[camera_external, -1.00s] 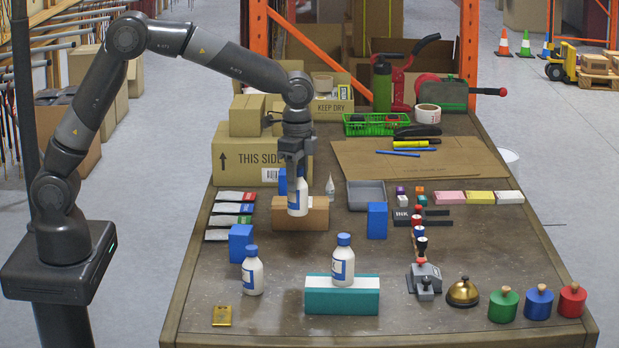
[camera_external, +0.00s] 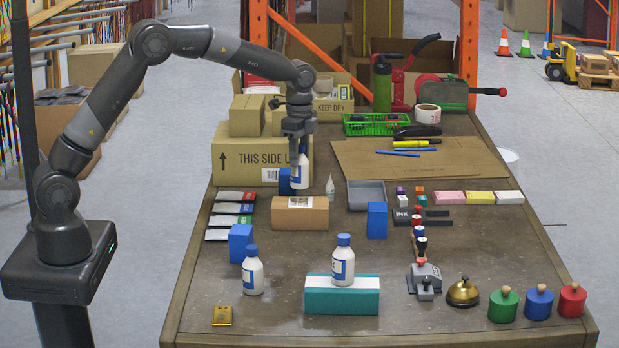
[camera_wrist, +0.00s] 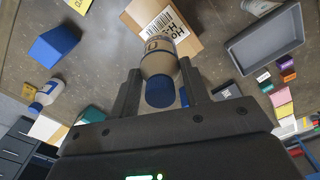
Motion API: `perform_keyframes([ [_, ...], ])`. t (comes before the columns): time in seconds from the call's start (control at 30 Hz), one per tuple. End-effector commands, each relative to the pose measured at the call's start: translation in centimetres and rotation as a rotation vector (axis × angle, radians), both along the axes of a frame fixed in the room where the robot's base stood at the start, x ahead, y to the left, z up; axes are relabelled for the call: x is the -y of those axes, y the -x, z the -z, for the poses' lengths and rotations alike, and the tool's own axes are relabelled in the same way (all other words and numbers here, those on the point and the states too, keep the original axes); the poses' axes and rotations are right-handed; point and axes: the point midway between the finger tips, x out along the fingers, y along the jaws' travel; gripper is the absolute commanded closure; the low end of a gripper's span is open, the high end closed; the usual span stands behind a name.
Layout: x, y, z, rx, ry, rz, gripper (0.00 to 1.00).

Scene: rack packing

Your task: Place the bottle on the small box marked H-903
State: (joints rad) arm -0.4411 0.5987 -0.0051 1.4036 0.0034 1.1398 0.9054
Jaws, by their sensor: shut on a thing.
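A white bottle with a blue cap (camera_external: 300,174) hangs upright in my gripper (camera_external: 299,146). My gripper is shut on it near the cap. In the wrist view the bottle (camera_wrist: 158,62) sits between the two fingers (camera_wrist: 160,80), cap toward the camera. A small brown cardboard box (camera_external: 300,215) lies on the table just below the bottle, with a visible gap between them. A white label with a barcode shows on its top; in the wrist view the box (camera_wrist: 183,38) shows printing beginning with H, partly hidden by the bottle.
Another white bottle (camera_external: 343,260) stands on a teal-and-white box (camera_external: 342,300), and one more (camera_external: 253,272) stands on the table. Blue blocks (camera_external: 377,220) (camera_external: 240,243) flank the brown box. A large carton (camera_external: 240,152) stands behind left, a grey tray (camera_external: 366,194) right.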

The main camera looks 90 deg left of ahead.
Motion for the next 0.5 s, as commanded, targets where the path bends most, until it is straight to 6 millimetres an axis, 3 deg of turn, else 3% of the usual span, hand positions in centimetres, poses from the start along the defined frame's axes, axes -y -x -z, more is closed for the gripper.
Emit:
perform_keyframes([
  [0.23,-1.1,-0.1,1.4,0.0,0.0,0.001,0.83],
  [0.5,-1.0,-0.1,4.7,0.0,0.0,0.001,0.83],
])
